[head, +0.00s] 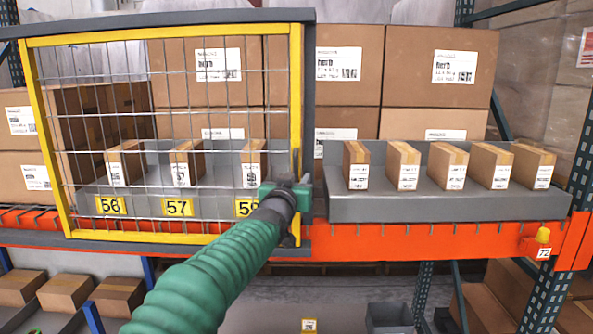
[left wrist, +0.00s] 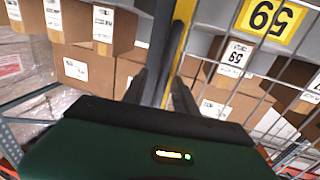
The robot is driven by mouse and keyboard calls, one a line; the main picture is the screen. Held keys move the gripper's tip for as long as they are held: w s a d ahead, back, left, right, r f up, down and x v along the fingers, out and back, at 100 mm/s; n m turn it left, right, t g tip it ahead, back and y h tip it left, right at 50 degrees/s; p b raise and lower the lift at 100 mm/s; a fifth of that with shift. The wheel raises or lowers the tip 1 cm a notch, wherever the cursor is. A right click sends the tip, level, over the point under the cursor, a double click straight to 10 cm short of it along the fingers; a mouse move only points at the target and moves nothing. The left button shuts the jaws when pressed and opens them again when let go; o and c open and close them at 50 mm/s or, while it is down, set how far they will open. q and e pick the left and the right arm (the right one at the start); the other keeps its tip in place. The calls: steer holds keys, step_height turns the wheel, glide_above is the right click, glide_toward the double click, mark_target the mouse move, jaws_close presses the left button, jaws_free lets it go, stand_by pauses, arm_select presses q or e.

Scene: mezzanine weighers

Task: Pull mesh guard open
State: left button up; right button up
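The mesh guard is a wire grid in a yellow frame (head: 168,35), standing shut across the left bay of the shelf. Behind it are several small cartons and yellow number tags. My left gripper (head: 292,188), on a green sleeved arm, is at the right upright of the guard's frame, at its lower part. In the left wrist view its two dark fingers (left wrist: 162,92) stand apart, one on each side of the yellow upright (left wrist: 181,40). Whether they touch it is hard to tell. My right gripper is in neither view.
A grey tray (head: 450,207) with several small cartons sits to the right of the guard on the orange beam (head: 430,243). Large cartons (head: 437,66) are stacked behind. A yellow knob (head: 543,235) sits on the beam at far right. More cartons (head: 65,292) lie below left.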

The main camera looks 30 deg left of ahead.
arm_select(q)
steer(key=shift+w+a, duration=0.1)
steer(key=shift+a, duration=0.25)
steer(key=shift+d, duration=0.35)
jaws_close()
steer(key=shift+a+r, duration=0.1)
stand_by(0.7)
